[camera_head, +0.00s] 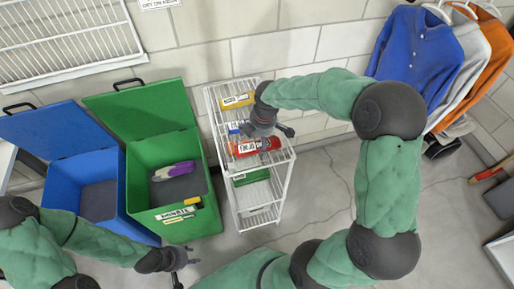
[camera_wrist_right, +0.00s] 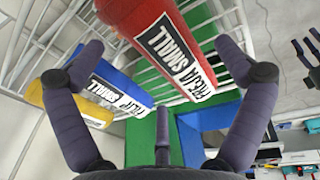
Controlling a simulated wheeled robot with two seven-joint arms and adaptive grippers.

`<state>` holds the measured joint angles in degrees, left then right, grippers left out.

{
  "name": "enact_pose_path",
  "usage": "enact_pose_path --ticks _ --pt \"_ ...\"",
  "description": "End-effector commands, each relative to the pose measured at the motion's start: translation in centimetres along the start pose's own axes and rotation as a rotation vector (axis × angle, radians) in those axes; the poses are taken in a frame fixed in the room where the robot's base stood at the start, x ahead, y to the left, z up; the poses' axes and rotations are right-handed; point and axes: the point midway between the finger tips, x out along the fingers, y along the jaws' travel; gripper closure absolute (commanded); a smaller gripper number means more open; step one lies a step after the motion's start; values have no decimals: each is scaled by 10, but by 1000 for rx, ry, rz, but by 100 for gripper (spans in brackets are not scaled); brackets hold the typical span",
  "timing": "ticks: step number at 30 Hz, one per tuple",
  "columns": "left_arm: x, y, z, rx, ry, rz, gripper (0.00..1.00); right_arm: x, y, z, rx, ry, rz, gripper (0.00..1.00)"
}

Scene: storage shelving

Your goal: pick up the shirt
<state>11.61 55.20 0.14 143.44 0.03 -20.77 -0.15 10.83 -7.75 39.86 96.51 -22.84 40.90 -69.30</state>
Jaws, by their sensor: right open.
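A blue shirt (camera_head: 418,52) hangs at the upper right in the head view. A white shirt (camera_head: 470,50) and an orange shirt (camera_head: 496,48) hang beside it, partly hidden behind one another. My right gripper (camera_head: 262,138) is over the top of the white wire rack, away from the shirts. In the right wrist view its fingers (camera_wrist_right: 162,48) are spread wide, with a red cylinder (camera_wrist_right: 165,35) beyond them and nothing held. My left gripper (camera_head: 184,268) is low at the left, in front of the green bin, with its fingers apart and empty.
The wire rack (camera_head: 282,187) carries the red cylinder, a blue item (camera_wrist_right: 122,82) and a yellow item (camera_head: 238,101). An open green bin (camera_head: 207,218) and blue bin (camera_head: 62,190) stand left of it. Dark shoes (camera_head: 442,148) are below the shirts. Floor right of the rack is partly clear.

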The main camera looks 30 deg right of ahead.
Motion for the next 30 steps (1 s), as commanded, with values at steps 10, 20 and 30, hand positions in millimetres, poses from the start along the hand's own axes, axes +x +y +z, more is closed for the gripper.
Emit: enact_pose_path --ticks 10,20,30 --pt "14 -5 0 0 0 0 60 29 1 0 0 0 1 0" --pt "14 -5 -1 0 0 0 60 29 0 -1 0 0 0 59" --pt "13 -5 0 0 0 0 60 28 0 -1 0 0 -1 59"
